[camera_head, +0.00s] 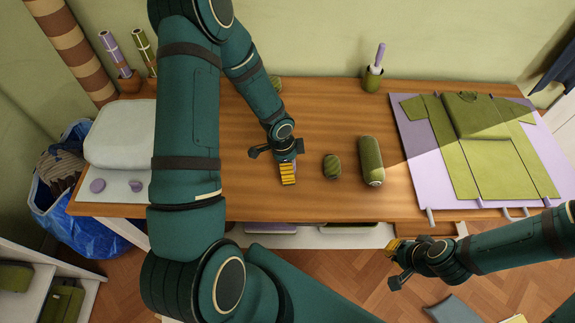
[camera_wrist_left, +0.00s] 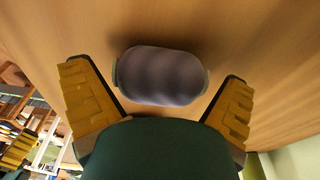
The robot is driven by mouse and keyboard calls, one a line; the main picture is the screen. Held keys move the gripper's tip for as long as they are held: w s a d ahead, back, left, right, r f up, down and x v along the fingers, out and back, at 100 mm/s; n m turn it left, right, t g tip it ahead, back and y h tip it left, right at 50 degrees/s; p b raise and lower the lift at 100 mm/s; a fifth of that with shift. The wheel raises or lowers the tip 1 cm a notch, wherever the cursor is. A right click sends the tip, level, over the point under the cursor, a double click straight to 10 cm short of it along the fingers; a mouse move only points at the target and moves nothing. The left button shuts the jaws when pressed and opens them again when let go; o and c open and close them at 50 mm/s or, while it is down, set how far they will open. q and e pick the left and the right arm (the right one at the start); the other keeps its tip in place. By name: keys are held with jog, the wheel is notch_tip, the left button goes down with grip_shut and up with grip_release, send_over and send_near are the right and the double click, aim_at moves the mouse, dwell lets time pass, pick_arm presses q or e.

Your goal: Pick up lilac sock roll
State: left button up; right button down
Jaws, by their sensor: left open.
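The lilac sock roll (camera_wrist_left: 162,76) is a rounded greyish-purple bundle lying on the wooden table top in the left wrist view. It sits between the two yellow-padded fingers of my left gripper (camera_head: 279,166), with a visible gap on each side. The left gripper is open, low over the table's middle. In the head view the gripper and arm hide the roll. My right gripper (camera_head: 394,264) is open and empty, in front of the table's front edge at the right.
A lilac board (camera_head: 408,150) with an olive shirt (camera_head: 465,150) covers the table's right. A white bundle (camera_head: 120,135) and lilac discs (camera_head: 97,185) are at left; a blue bag (camera_head: 85,235) is beside the table.

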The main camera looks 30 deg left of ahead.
pick_arm(q)
jog(key=c, duration=0.9)
